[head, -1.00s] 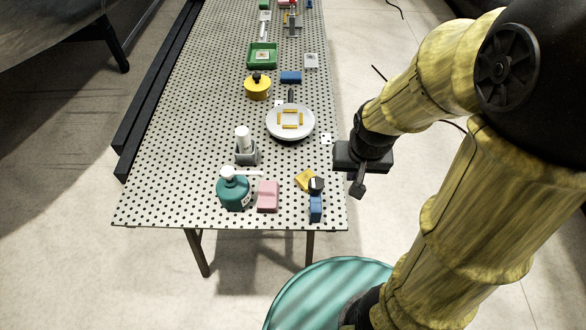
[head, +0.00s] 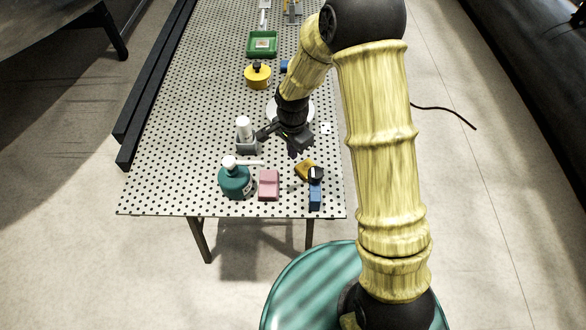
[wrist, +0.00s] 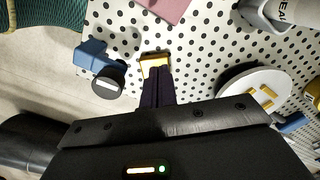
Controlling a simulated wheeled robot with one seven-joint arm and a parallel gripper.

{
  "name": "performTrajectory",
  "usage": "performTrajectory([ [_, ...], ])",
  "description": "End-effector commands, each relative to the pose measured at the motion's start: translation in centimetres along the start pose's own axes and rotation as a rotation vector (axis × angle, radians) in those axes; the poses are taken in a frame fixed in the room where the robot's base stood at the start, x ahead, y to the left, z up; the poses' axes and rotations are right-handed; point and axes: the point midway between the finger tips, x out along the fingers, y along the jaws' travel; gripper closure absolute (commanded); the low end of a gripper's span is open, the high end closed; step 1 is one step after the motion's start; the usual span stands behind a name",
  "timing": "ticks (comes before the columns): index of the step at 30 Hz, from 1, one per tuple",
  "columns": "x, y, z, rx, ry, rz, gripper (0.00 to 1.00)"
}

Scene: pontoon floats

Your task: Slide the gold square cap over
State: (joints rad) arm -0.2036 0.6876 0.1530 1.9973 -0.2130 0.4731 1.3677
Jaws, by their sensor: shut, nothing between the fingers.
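The gold square cap (head: 304,169) lies on the perforated table near its front right. It also shows in the wrist view (wrist: 154,59), just beyond my fingertips. My gripper (head: 293,153) is shut and empty, pointing down, on the far side of the cap in the head view. In the wrist view my closed dark fingers (wrist: 155,73) overlap the cap's near edge; I cannot tell whether they touch it.
A blue block (head: 315,195) with a dark round knob stands close beside the cap. A pink block (head: 268,185), a teal bottle (head: 235,181) and a white-topped grey holder (head: 245,137) are to the left. A white round plate (wrist: 252,91) is partly hidden behind my arm in the head view.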

Motion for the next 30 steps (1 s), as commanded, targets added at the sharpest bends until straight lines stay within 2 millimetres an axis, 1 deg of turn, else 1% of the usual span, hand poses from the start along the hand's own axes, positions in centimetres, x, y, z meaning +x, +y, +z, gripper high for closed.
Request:
performTrajectory([
  [7,0.0,0.1,0.0,-0.001,0.0,-0.001,1.0],
  [11,0.7,0.1,-0.1,-0.002,0.0,0.001,1.0],
  [14,1.7,0.1,0.0,0.0,-0.001,0.002,1.0],
  [27,8.1,0.1,0.0,-0.002,0.0,0.002,1.0],
  [30,9.1,0.1,0.0,-0.002,0.0,0.001,1.0],
])
